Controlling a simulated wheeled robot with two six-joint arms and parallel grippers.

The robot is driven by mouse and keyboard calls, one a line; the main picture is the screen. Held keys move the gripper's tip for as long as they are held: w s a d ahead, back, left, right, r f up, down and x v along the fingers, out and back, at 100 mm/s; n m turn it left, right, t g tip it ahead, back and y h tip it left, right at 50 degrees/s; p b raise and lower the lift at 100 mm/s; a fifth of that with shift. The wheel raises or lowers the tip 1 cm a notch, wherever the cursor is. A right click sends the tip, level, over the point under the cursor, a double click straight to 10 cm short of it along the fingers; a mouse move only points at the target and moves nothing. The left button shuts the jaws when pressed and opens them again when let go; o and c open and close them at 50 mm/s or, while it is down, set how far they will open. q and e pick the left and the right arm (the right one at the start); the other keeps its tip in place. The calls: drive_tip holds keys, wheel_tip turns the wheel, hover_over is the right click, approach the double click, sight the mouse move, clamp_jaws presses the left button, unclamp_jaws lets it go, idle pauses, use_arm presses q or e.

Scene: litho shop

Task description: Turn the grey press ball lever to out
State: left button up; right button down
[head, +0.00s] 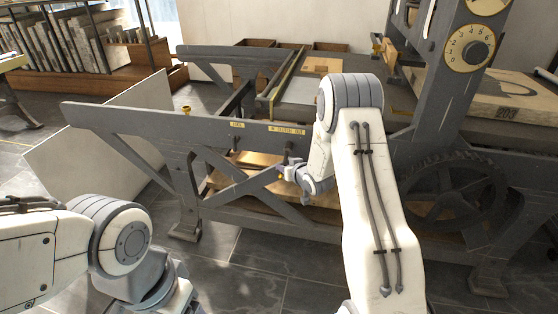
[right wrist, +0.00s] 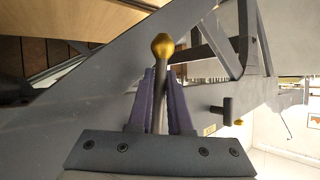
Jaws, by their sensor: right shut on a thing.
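The ball lever, a grey rod with a brass ball on its end (right wrist: 163,46), stands between the two purple fingers of my right gripper (right wrist: 161,95) in the right wrist view. The fingers are shut on the rod, with the ball sticking out past their tips. In the head view my right gripper (head: 291,169) is at the side of the dark grey press, below its side rail (head: 210,126). The lever cannot be made out there. Small brass plates (head: 287,129) sit on the rail; their lettering is too small to read surely. My left gripper is out of the picture.
A brass knob (head: 186,108) stands on the rail to the left. Crossed braces (head: 255,187) and a large toothed wheel (head: 450,190) lie below the rail. A pale board (head: 90,150) leans at the left. The tiled floor (head: 260,265) in front is clear.

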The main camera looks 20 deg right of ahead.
drive_tip(key=shift+s+d+r+n+g+h+p, duration=0.15)
drive_tip(key=shift+s+d+n+g+h+p, duration=0.05)
drive_tip(key=shift+d+n+g+h+p, duration=0.25)
drive_tip(key=shift+d, duration=0.1)
drive_tip(key=c, duration=0.8)
unclamp_jaws()
drive_tip(key=shift+c, duration=0.2)
drive_tip(key=shift+s, duration=0.15)
drive_tip(key=p+v, duration=0.1)
drive_tip(key=v, duration=0.9)
drive_tip(key=shift+p, duration=0.35)
drive_tip(key=shift+r, duration=0.1)
